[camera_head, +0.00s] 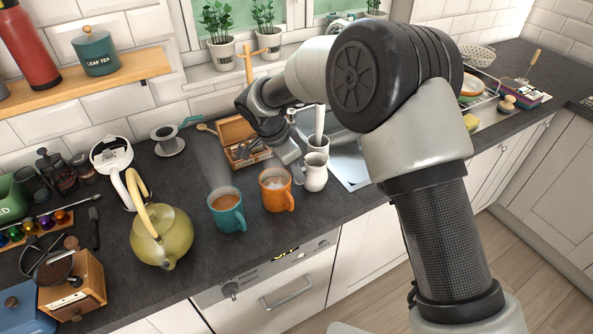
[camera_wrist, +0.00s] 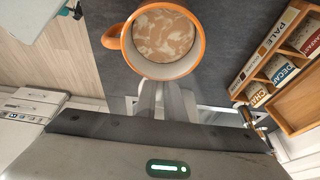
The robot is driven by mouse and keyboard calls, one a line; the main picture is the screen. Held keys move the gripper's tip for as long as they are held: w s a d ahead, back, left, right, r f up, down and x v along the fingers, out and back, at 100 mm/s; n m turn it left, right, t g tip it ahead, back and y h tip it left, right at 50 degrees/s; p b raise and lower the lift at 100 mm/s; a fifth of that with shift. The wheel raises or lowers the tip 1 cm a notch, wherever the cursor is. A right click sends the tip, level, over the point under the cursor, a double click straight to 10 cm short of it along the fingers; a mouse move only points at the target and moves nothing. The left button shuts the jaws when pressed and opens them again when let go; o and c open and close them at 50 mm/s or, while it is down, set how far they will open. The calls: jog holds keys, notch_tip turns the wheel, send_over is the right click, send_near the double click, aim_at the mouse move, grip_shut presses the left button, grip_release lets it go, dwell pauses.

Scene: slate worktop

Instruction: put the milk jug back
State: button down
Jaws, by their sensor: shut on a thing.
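The white milk jug (camera_head: 315,172) is upright beside the orange mug (camera_head: 275,192), near the sink. My gripper (camera_head: 298,162) reaches down at its left side and is shut on it; the arm partly covers this spot, and the exact grip is hard to see. In the wrist view my finger ends (camera_wrist: 162,98) show just below the orange mug (camera_wrist: 128,50), which holds a milky, swirled drink. I cannot clearly make out the jug in the wrist view. Whether the jug touches the worktop is unclear.
A teal mug (camera_head: 227,215) and a yellow-green kettle (camera_head: 165,240) stand to the left. Another pale cup (camera_head: 319,146) is just behind the jug. A wooden box (camera_head: 236,131) lies behind the mugs. The dark worktop (camera_head: 190,190) has bare patches between these.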

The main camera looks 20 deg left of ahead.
jog(key=c, duration=1.8)
grip_release()
jog(key=shift+c, duration=0.2)
jog(key=v, duration=1.2)
